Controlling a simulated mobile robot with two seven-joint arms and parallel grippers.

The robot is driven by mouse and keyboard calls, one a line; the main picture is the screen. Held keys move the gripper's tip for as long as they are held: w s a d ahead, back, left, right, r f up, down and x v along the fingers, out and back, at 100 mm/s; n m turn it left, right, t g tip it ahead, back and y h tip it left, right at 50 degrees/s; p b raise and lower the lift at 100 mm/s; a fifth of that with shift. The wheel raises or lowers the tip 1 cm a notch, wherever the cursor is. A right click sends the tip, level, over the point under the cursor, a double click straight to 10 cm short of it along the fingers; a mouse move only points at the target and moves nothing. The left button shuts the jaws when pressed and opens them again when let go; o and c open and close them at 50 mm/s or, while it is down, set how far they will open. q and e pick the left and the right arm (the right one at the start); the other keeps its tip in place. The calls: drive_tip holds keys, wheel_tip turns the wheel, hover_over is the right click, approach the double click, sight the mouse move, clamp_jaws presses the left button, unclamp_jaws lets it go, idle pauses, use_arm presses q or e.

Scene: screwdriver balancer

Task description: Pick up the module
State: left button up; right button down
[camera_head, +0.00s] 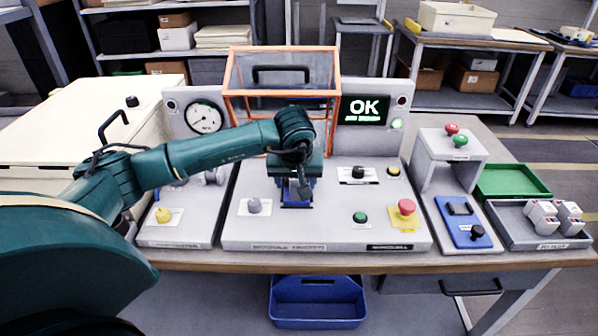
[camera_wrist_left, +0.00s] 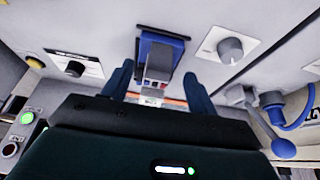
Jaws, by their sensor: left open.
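The module (camera_wrist_left: 158,65), grey with a small red part, sits in a blue holder (camera_wrist_left: 150,38) on the sloped face of the grey test station (camera_head: 335,228). My left gripper (camera_head: 303,188) is over the holder in the head view and hides most of it. In the wrist view its two teal fingers are apart, one on each side of the module. I cannot tell whether they touch it. My right gripper is not in view.
An orange-framed clear guard (camera_head: 283,50) stands raised behind the gripper. The screen (camera_head: 363,109) reads OK. A grey tray (camera_head: 515,238) with several white-grey modules and a green tray (camera_head: 512,182) are at right. A red stop button (camera_head: 407,207) is nearby.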

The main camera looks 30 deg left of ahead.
use_arm(q)
drive_tip(key=w+a, duration=0.2)
drive_tip(key=w, duration=0.1)
drive_tip(key=w+a+p, duration=0.1)
drive_tip(key=w, duration=0.1)
drive_tip(key=shift+w, duration=0.2)
drive_tip(key=shift+w+a+f, duration=0.15)
drive_tip(key=shift+f, duration=0.4)
drive_tip(key=shift+c, duration=0.5)
clamp_jaws()
